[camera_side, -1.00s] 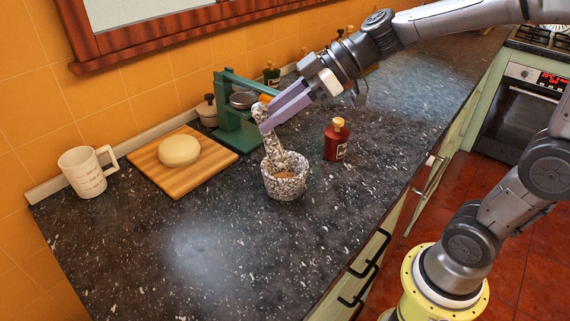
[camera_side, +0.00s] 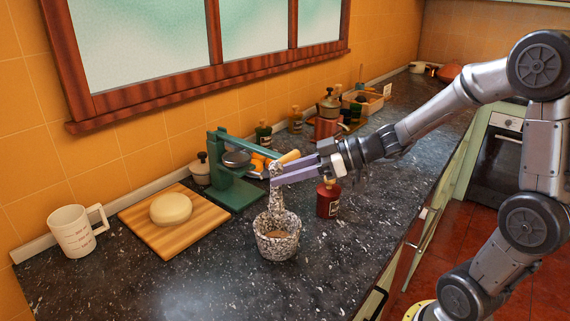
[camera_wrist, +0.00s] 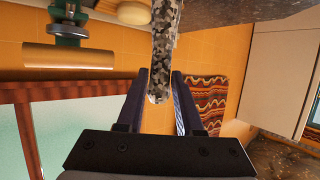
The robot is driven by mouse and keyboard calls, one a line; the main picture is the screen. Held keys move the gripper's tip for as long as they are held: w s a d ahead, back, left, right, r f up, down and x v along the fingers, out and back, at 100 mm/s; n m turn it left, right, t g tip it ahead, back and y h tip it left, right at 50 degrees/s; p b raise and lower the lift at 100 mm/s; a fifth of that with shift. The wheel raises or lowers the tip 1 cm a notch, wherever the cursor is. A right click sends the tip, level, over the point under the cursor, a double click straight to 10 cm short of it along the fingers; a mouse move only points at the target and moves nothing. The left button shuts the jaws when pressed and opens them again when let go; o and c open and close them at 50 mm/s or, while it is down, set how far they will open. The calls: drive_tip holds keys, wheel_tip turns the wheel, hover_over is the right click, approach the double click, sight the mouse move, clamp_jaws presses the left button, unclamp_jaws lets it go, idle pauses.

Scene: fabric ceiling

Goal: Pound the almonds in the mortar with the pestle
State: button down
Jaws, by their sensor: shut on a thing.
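The speckled grey-and-white stone mortar (camera_side: 277,246) stands upright on the dark counter. Some brown content, seemingly the almonds (camera_side: 275,233), shows inside it; single pieces cannot be made out. The pestle (camera_side: 277,201) has the same speckled stone look and stands nearly upright, its lower end at the mortar's mouth. I cannot tell whether its tip touches the almonds. My gripper (camera_side: 274,176) comes from the right, above the mortar, and is shut on the upper part of the pestle. In the wrist view the pestle (camera_wrist: 164,50) lies between both fingers.
A red bottle (camera_side: 327,200) stands close behind the mortar to the right, under my gripper. A green press (camera_side: 235,190) stands behind. A wooden board (camera_side: 150,228) with a pale round lump (camera_side: 170,208) and a white measuring cup (camera_side: 72,232) are at left. The front counter is clear.

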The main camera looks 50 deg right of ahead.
drive_tip(key=shift+f, duration=2.25)
drive_tip(key=shift+f, duration=1.95)
drive_tip(key=shift+s+r, duration=0.2)
drive_tip(key=shift+r, duration=0.7)
drive_tip(key=shift+s+r, duration=0.2)
drive_tip(key=shift+r, duration=0.7)
drive_tip(key=shift+f, duration=1.85)
